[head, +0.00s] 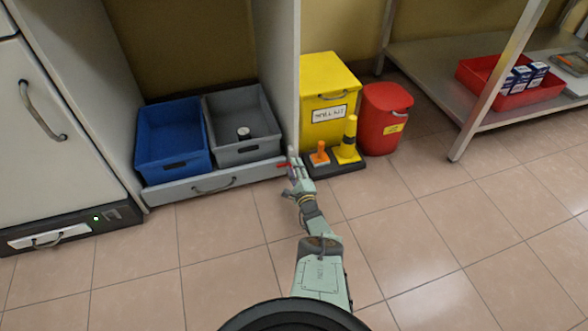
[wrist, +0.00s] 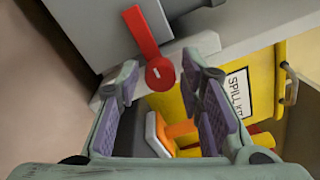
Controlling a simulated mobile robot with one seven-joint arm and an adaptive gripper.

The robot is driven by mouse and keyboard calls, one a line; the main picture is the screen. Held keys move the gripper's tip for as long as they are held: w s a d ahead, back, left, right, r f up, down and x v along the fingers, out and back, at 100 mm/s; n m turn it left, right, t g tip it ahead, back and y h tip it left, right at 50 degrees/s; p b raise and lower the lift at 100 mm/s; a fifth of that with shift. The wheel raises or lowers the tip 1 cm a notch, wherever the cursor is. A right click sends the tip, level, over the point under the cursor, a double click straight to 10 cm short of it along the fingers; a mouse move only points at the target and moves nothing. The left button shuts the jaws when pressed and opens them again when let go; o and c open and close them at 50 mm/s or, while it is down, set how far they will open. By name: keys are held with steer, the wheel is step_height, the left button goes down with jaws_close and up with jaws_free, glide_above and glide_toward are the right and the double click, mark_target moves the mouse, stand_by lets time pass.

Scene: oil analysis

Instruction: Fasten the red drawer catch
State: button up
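The red drawer catch (wrist: 143,35) shows in the wrist view as a bar with a round pivot disc, mounted by a pale panel edge. Its bar reaches up over a grey surface. In the head view the catch (head: 283,167) is a small red piece at the right end of the low drawer front (head: 185,191). My gripper (wrist: 162,88) is open, its purple-padded fingers on either side of the pivot disc's place in the picture. Whether they touch it I cannot tell. In the head view my gripper (head: 292,160) is beside the upright panel's foot.
The drawer holds a blue bin (head: 172,168) and a grey bin (head: 244,151). Right of the panel stand a yellow spill box (head: 318,80), a dark base with orange and yellow posts (head: 347,154), and a red bin (head: 380,118). The tiled floor in front is clear.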

steer(key=shift+o, duration=0.7)
steer(key=shift+r, duration=0.15)
step_height(320, 180, up, 9)
steer(key=shift+d+f, duration=0.1)
steer(key=shift+r, duration=0.6)
